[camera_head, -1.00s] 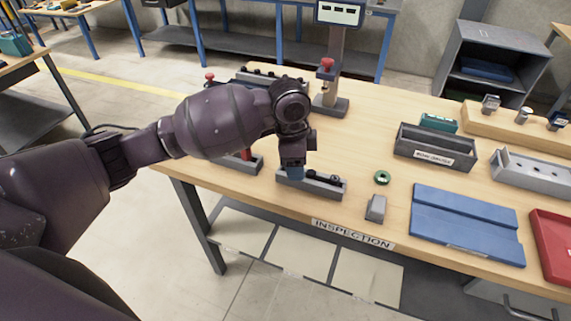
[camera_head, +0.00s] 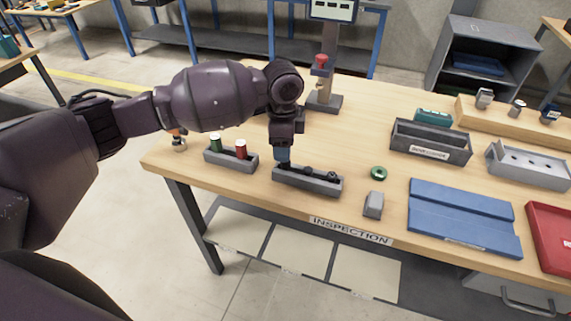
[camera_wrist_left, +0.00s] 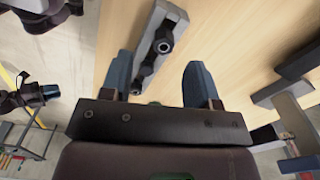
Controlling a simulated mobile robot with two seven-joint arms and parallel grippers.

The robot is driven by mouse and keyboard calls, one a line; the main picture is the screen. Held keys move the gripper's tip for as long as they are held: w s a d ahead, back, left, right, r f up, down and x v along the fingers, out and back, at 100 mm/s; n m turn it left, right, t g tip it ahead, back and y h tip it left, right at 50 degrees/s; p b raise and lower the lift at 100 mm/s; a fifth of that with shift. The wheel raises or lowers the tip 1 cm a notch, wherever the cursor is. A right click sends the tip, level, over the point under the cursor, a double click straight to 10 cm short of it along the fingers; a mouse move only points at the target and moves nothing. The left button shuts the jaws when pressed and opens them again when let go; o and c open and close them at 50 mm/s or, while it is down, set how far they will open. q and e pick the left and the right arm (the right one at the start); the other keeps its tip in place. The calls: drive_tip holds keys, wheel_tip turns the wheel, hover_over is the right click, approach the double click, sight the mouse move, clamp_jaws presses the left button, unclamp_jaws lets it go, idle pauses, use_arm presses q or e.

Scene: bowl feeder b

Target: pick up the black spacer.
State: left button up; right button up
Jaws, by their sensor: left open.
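A grey tray (camera_head: 319,186) near the front edge of the inspection bench holds several small black parts. One black spacer (camera_head: 308,171) shows in its middle and another black part (camera_head: 331,176) near its right end. In the left wrist view a round black spacer with a hole (camera_wrist_left: 164,41) stands in the tray (camera_wrist_left: 172,18), with more black parts below it. My left gripper (camera_head: 283,158) points down over the tray's left end, which it partly hides. Its blue fingers are open and empty in the left wrist view (camera_wrist_left: 159,60), apart on either side of the tray in the picture.
A tray with green and red cylinders (camera_head: 231,160) stands to the left. To the right are a green ring (camera_head: 378,173), a grey block (camera_head: 373,205) and a blue plate (camera_head: 463,217). A dark blue-tipped part (camera_wrist_left: 46,93), possibly my right gripper, shows in the left wrist view.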

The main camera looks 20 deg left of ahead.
sight(285, 165)
use_arm(q)
drive_tip(key=f, duration=0.5)
drive_tip(key=shift+w+d, duration=0.2)
drive_tip(key=shift+w, duration=0.1)
drive_tip(key=c, duration=1)
